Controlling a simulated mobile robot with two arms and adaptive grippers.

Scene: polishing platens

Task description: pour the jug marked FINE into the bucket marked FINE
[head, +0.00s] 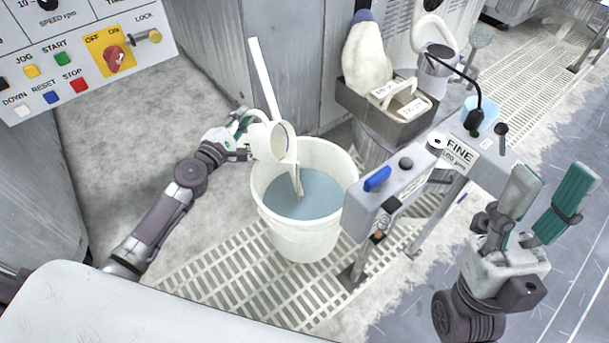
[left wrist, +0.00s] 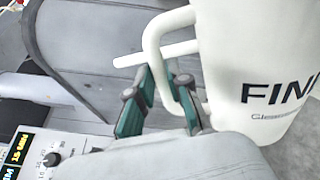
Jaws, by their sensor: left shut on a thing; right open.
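A white jug (head: 264,143) is in my left gripper (head: 240,132), tilted with its mouth to the right over the white bucket (head: 305,240). In the left wrist view the jug (left wrist: 255,65) shows the letters "FIN", cut off by the frame edge. The left gripper's fingers (left wrist: 163,100) are shut on the jug's handle. The bucket holds blue-grey liquid; no marking on it is visible. A pale strip hangs below the jug's mouth to the liquid; I cannot tell whether it is a stream or the paddle. My right gripper (head: 549,195) is open and empty at the right.
A white paddle (head: 263,75) leans up behind the jug. A grey stand with a FINE sign (head: 458,152) and a blue-handled control (head: 377,179) is right of the bucket. A grey tray (head: 385,124) stands behind. A control panel (head: 85,55) is at upper left.

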